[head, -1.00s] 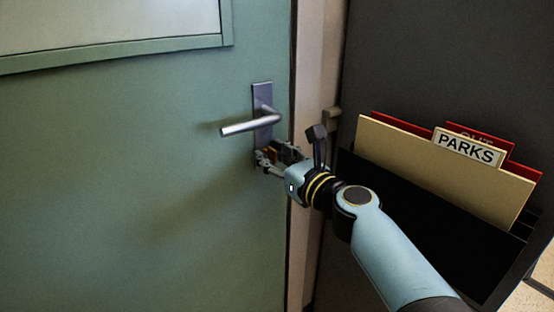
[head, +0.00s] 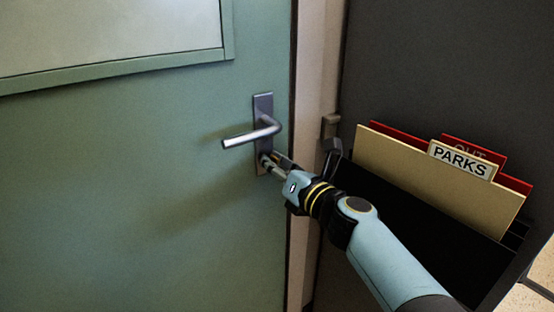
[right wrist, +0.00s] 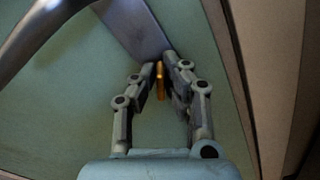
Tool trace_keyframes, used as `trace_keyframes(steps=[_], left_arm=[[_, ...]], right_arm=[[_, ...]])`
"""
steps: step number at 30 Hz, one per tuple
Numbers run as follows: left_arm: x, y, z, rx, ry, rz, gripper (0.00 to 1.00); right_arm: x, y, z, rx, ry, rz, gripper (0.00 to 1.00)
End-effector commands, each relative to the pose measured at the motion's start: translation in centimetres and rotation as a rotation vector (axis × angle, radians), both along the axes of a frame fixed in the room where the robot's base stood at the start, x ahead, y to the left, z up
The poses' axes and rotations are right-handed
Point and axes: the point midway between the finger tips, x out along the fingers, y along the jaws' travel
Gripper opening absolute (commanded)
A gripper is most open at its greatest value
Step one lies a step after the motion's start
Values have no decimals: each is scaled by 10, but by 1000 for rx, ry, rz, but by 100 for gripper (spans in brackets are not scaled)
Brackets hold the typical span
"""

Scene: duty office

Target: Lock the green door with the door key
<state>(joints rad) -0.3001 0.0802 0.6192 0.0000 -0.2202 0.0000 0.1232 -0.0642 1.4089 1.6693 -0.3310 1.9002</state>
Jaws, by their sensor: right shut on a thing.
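The green door (head: 120,180) fills the left of the head view and looks closed against its frame. Its silver lever handle (head: 250,136) sits on a grey plate (head: 263,103) near the door's right edge. My right gripper (head: 265,160) is at the lower part of the plate, just below the lever. In the right wrist view the right gripper (right wrist: 160,72) is shut on a thin brass-coloured key (right wrist: 160,82), seen edge-on between the fingertips. The key points toward the plate; whether its tip is in the keyhole is hidden by the fingers. My left gripper is not in view.
A dark wall (head: 420,60) stands right of the pale door frame (head: 318,75). On it a black file holder (head: 420,225) carries a tan PARKS folder (head: 430,180) and red folders (head: 515,185), close to my right arm.

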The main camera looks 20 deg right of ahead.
Motion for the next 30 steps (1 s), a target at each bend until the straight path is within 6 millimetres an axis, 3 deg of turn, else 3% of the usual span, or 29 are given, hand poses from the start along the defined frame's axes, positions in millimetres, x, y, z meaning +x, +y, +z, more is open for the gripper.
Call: trace_keyframes(steps=[11, 21, 30], left_arm=[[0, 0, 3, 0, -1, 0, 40], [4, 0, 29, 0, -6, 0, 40], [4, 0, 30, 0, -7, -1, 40]], right_arm=[[0, -1, 0, 59, 21, -2, 0], [0, -1, 2, 490, 173, -3, 0], [0, -1, -2, 569, 200, -4, 0]])
